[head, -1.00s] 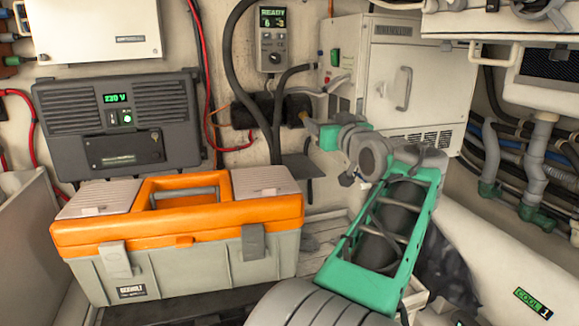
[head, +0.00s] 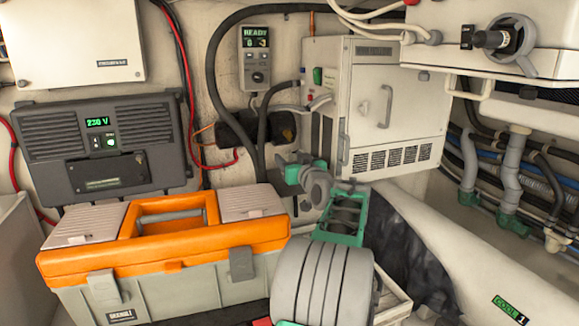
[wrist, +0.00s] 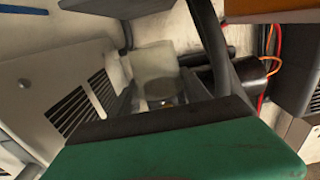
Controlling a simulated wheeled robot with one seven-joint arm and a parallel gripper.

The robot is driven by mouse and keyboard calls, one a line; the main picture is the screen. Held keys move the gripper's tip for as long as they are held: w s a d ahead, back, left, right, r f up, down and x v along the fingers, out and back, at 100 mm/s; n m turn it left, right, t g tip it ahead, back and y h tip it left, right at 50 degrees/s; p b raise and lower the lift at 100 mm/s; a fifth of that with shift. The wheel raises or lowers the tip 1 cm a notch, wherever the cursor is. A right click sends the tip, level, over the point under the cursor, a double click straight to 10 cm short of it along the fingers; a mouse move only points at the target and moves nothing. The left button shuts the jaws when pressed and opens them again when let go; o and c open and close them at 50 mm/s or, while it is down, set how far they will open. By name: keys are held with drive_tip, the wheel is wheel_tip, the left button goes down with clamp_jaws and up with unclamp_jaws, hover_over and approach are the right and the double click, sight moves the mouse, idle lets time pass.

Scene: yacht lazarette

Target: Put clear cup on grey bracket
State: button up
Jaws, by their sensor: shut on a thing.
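My gripper (wrist: 160,98) is shut on the clear cup (wrist: 154,64). The cup shows in the wrist view as a pale, see-through shape between the dark fingers. In the head view my gripper (head: 291,172) is small, in front of the back wall between the toolbox and the white cabinet; the cup cannot be made out there. A flat dark grey plate, seemingly the grey bracket (wrist: 92,10), is at the top edge of the wrist view, apart from the cup. In the head view my arm and gripper hide most of the bracket's area.
An orange and grey toolbox (head: 165,255) stands at left. A white cabinet (head: 380,105) is right of my gripper. Thick black hoses (head: 229,75) and a black cylinder (head: 238,128) are on the wall close behind. A white sloping casing (head: 450,245) lies at right.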

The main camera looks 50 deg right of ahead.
drive_tip(key=shift+w+d+f, duration=0.15)
drive_tip(key=shift+w+f, duration=0.1)
drive_tip(key=f, duration=0.1)
drive_tip(key=f+p, duration=0.1)
drive_tip(key=f, duration=0.1)
drive_tip(key=shift+w+d, duration=0.15)
drive_tip(key=shift+w, duration=0.05)
drive_tip(key=shift+f, duration=0.3)
drive_tip(key=shift+f+b, duration=0.2)
drive_tip(key=shift+b, duration=0.15)
drive_tip(key=o, duration=1.3)
drive_tip(key=shift+r, duration=0.1)
